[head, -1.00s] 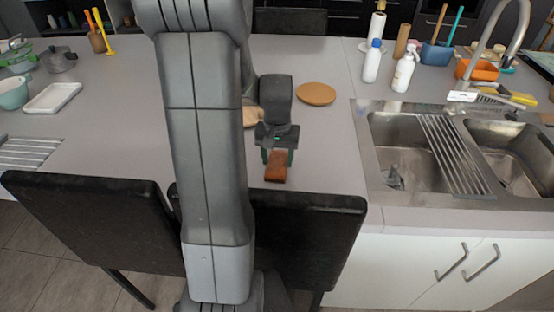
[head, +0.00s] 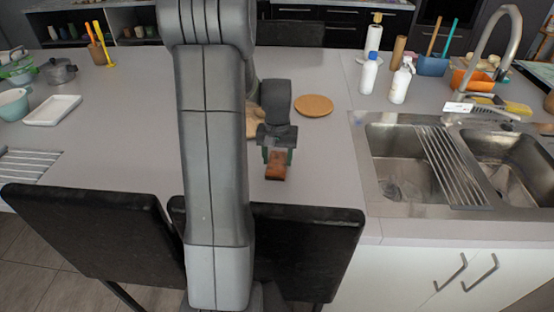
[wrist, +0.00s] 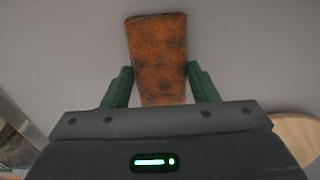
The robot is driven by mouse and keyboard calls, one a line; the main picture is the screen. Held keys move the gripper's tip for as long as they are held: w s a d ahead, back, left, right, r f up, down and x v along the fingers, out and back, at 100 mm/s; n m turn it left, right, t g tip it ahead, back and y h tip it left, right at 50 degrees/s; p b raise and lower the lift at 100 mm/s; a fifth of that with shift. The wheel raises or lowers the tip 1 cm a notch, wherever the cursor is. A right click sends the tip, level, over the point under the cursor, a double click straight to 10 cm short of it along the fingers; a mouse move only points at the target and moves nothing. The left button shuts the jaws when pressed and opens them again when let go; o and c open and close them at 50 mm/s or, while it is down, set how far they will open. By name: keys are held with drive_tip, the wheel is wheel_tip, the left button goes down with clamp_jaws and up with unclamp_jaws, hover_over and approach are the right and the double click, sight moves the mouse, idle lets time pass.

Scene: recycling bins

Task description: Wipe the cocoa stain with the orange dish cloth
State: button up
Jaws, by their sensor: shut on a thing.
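The orange dish cloth (head: 275,172) is a small folded strip with dark brown patches. My gripper (head: 278,156) is shut on it, pointing down at the grey counter near its front edge. In the wrist view the cloth (wrist: 158,50) sticks out between the two green fingers of my gripper (wrist: 161,84). The cloth is at or just above the counter; I cannot tell if it touches. I see no separate cocoa stain on the visible counter; the area under the cloth and behind my arm is hidden.
A round wooden board (head: 313,105) lies behind my gripper to the right. A tan item (head: 252,122) is partly hidden by my arm. The sink (head: 400,160) is to the right. Black chairs (head: 305,240) stand at the front edge. The counter right of the cloth is clear.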

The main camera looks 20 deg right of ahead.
sight(278, 154)
drive_tip(key=shift+w+d+f, duration=0.1)
drive_tip(key=shift+w+d, duration=0.25)
drive_tip(key=shift+w, duration=0.35)
drive_tip(key=shift+w+d, duration=0.3)
drive_tip(key=shift+w, duration=0.4)
wheel_tip(278, 154, up, 7)
drive_tip(key=p, duration=0.5)
